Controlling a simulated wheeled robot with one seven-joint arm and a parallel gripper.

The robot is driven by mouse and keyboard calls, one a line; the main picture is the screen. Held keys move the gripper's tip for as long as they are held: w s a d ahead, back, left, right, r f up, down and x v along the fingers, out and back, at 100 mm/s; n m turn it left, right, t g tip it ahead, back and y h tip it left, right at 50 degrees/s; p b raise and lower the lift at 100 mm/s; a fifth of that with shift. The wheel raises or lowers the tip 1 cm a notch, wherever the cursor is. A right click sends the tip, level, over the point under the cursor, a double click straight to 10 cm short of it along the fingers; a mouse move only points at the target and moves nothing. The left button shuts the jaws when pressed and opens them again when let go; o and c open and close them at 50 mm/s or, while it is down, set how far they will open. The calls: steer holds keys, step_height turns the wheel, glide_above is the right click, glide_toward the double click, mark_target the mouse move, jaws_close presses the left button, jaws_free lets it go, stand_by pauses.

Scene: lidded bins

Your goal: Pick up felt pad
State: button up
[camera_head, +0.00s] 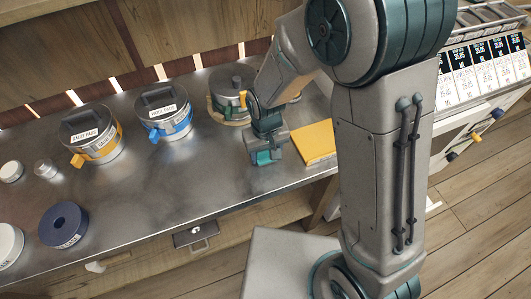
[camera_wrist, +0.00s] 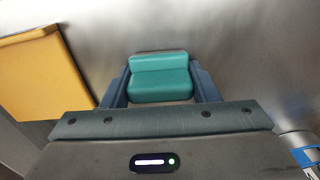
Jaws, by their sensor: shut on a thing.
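A teal block with a brownish edge, which I take to be the felt pad (camera_wrist: 160,78), sits between the two dark fingers of my gripper (camera_wrist: 160,88) in the wrist view. In the head view, my gripper (camera_head: 265,150) points down over the metal counter, and the teal pad (camera_head: 264,157) shows at its lower end. My gripper is shut on the pad. I cannot tell whether the pad touches the counter. Part of the pad is hidden by the fingers.
A yellow flat item (camera_head: 314,142) lies just right of my gripper. Behind it stands a lidded bin (camera_head: 228,82). Bins with a blue clasp (camera_head: 165,112) and an orange clasp (camera_head: 92,135) stand left. The counter's middle is clear.

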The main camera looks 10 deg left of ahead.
steer(key=shift+r, duration=0.1)
steer(key=shift+r, duration=0.5)
steer(key=r, duration=0.2)
steer(key=d+r, duration=0.1)
steer(key=shift+w+r, duration=0.35)
steer(key=w+d+r, duration=0.5)
steer(key=d+r, duration=0.1)
steer(key=d, duration=0.3)
steer(key=shift+d+b, duration=0.15)
steer(key=shift+b, duration=0.2)
steer(key=shift+r, duration=0.1)
steer(key=shift+o, duration=0.9)
steer(key=shift+s, duration=0.1)
steer(key=shift+c, duration=0.2)
